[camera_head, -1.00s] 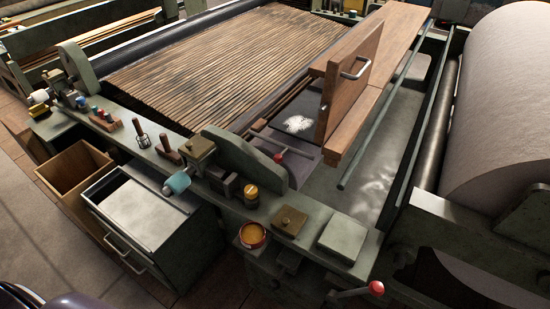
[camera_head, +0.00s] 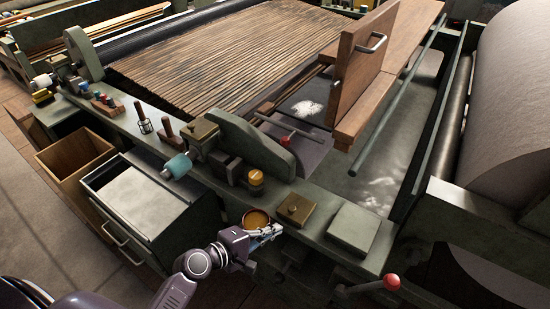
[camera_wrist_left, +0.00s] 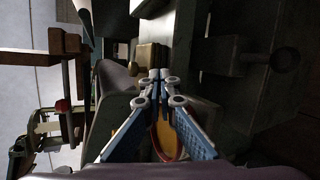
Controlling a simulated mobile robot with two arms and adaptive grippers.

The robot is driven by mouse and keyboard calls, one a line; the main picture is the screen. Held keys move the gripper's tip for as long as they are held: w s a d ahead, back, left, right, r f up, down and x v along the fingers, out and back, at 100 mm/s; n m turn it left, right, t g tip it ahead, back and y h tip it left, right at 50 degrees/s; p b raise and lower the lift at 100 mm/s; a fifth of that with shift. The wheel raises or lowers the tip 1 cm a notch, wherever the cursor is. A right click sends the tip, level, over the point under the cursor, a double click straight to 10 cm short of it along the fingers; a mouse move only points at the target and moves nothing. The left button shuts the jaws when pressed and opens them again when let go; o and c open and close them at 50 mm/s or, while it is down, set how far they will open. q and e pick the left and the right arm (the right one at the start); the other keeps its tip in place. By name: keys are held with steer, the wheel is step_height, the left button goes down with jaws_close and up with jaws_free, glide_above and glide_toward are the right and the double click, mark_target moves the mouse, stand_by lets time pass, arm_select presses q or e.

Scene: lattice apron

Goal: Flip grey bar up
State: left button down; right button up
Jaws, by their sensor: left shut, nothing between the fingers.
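A long grey bar (camera_head: 400,95) runs lengthwise over the tray at the right in the head view, low and slanting. A short grey lever with a red knob (camera_head: 391,282) sticks out at the machine's front right. A thin grey rod with another red knob (camera_head: 285,139) lies near the upright wooden board. I cannot tell which of these is the task's bar. My left gripper (camera_head: 278,230) is shut and empty at the front ledge, beside the round orange pot (camera_head: 256,217). Its fingers meet in the left wrist view (camera_wrist_left: 160,78). My right gripper is not in view.
The ledge holds a brass-coloured block (camera_head: 295,210), a pale green block (camera_head: 352,228) and several small tools. An upright wooden board with a handle (camera_head: 362,55) stands behind. An open grey drawer (camera_head: 140,200) juts out at left. A large paper roll (camera_head: 510,110) is at right.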

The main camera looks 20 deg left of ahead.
arm_select(q)
steer(key=w+a+r+n+t, duration=0.1)
steer(key=w+a+r+n, duration=0.1)
steer(key=r+n, duration=0.1)
steer(key=w+a+r+n+t, duration=0.1)
steer(key=w+n, duration=0.1)
steer(key=shift+w+a+r+t, duration=0.1)
steer(key=shift+a+r+t, duration=0.15)
steer(key=shift+r+t, duration=0.1)
steer(key=w+a+r+n+t+y, duration=0.2)
steer(key=w+a+r+n, duration=0.2)
steer(key=a+n, duration=0.2)
steer(key=shift+a+r+n+t+y+b, duration=0.3)
steer(key=shift+a+n+t+y+b, duration=0.1)
steer(key=shift+n, duration=0.5)
steer(key=w+d+r+p, duration=0.2)
steer(key=w+d+p, duration=0.1)
steer(key=w, duration=0.7)
steer(key=shift+w+d+r+p, duration=0.25)
steer(key=shift+d+r+p, duration=0.05)
steer(key=shift+d, duration=0.45)
